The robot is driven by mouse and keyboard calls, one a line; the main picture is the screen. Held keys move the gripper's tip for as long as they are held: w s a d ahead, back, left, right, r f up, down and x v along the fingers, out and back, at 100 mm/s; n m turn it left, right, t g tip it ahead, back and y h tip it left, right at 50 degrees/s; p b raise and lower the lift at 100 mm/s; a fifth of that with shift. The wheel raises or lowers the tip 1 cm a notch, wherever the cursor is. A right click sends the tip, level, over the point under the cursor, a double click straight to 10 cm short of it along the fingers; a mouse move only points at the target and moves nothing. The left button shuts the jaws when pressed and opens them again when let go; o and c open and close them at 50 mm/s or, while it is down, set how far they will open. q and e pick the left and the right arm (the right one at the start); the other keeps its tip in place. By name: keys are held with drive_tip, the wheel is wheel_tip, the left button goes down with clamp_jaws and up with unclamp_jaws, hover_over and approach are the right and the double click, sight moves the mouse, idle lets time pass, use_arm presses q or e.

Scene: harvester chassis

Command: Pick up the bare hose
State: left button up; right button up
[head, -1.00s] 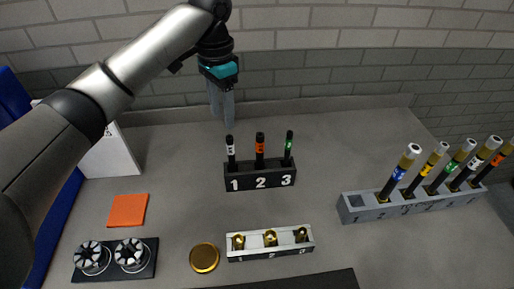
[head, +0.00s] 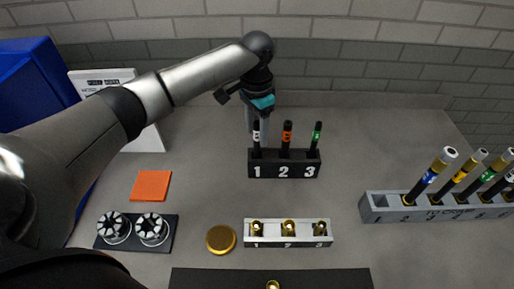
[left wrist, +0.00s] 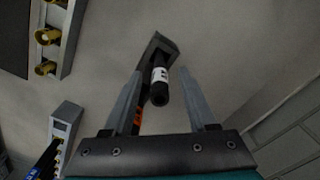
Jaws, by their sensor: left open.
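Three black hoses stand upright in a black rack (head: 284,170) numbered 1, 2, 3. The slot 1 hose (head: 256,134) has a white label, the slot 2 hose (head: 287,135) an orange one, and the slot 3 hose (head: 317,136) a green one. My left gripper (head: 258,128) points down at slot 1, open. In the left wrist view the white-labelled hose (left wrist: 160,86) shows between the two open fingers, with no clear contact. The orange-labelled hose (left wrist: 138,118) is partly hidden behind the left finger. My right gripper is not in view.
A white holder (head: 288,242) with brass fittings stands in front of the rack. A grey rack (head: 400,209) with gold-ended, colour-banded hoses is at right. A gold disc (head: 221,239), orange square (head: 151,186) and black tray (head: 166,243) with two round parts lie left. A brick wall stands behind.

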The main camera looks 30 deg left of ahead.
sight(257, 139)
use_arm(q)
drive_tip(key=shift+f, duration=1.55)
drive_tip(key=shift+c, duration=0.3)
clamp_jaws()
